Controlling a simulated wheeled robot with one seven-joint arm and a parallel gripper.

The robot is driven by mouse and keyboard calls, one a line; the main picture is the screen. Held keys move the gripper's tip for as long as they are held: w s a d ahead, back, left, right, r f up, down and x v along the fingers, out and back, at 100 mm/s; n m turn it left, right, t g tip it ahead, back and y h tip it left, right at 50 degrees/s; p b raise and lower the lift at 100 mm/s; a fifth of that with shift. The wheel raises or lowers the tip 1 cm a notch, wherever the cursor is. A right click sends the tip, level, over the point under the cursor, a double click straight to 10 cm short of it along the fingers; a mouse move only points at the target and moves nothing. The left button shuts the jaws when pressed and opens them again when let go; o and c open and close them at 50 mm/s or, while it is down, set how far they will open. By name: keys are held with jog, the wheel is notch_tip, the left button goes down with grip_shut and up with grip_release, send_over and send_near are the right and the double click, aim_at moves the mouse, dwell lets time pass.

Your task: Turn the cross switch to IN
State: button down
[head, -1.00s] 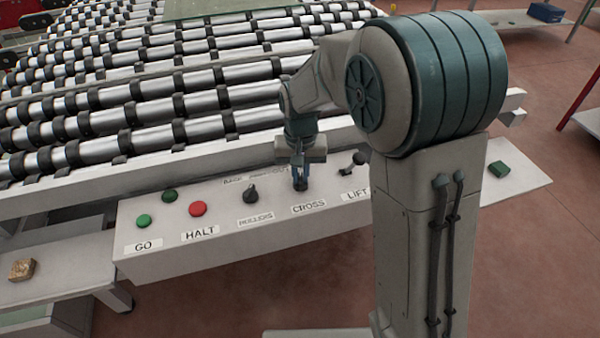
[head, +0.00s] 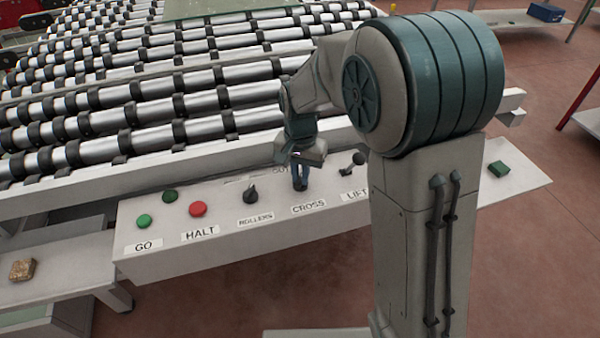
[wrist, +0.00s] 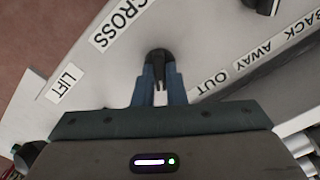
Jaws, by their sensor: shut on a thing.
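The cross switch (wrist: 157,56) is a dark knob on the light grey control panel (head: 150,258), next to the CROSS label (head: 309,207). My gripper (head: 300,185) points down at it, with its blue fingers shut on the knob, one on each side. In the wrist view the fingers (wrist: 160,88) hug the knob, and the CROSS label (wrist: 120,18) lies beyond it. An OUT label (wrist: 211,83) shows to its right. The IN label cannot be seen, and the gripper hides much of the knob in the head view.
On the same panel are the green GO button (head: 144,220), the red HALT button (head: 198,209), the rollers knob (head: 250,193) and the lift lever (head: 357,160). The roller conveyor (head: 170,90) lies behind the panel.

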aim_at(300, 178)
jog(key=c, duration=1.5)
grip_release()
notch_tip(300, 178, up, 14)
jog(key=shift+f, duration=0.1)
jog(key=s+d+f+n+t, duration=0.1)
jog(key=s+d, duration=0.3)
jog(key=s, duration=0.2)
jog(key=s+d+f+n+t, duration=0.1)
jog(key=s+d+f, duration=0.1)
jog(key=s+d, duration=0.3)
jog(key=s+d+f+n+t, duration=0.1)
jog(key=s+d, duration=0.3)
jog(key=s, duration=0.4)
jog(key=shift+d+f+n, duration=0.35)
jog(key=shift+n, duration=0.05)
